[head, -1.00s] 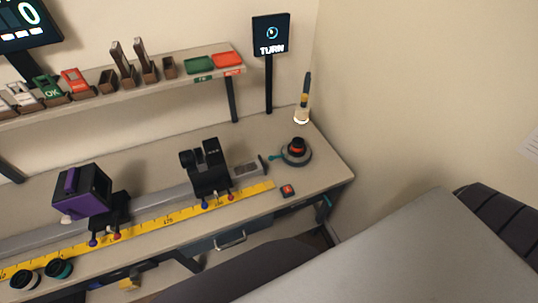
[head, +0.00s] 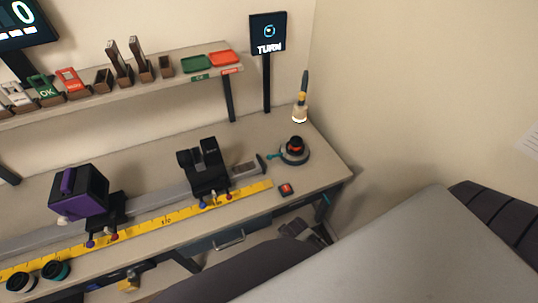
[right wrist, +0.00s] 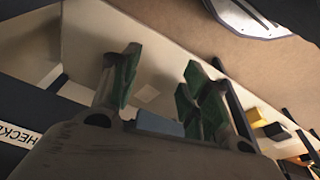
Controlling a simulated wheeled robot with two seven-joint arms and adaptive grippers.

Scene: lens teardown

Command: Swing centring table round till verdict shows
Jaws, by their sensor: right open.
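The centring table (head: 294,156) is a round dark disc at the right end of the bench. A black and orange piece (head: 296,144) sits on it, and a teal handle (head: 273,156) sticks out to its left. The small screen (head: 268,35) behind it reads TURN under a ring symbol. My right gripper (right wrist: 160,82) shows in the right wrist view, its green-padded fingers apart with nothing between them. In the head view, dark shapes (head: 294,228) below the bench's front edge may be part of it. My left gripper is in neither view.
A red-topped button (head: 286,189) lies near the front edge. A bottle-like tool (head: 301,100) stands behind the table. A rail with a black holder (head: 206,170) and a purple unit (head: 78,192) runs left. Green (head: 195,63) and red (head: 223,58) trays sit on the shelf.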

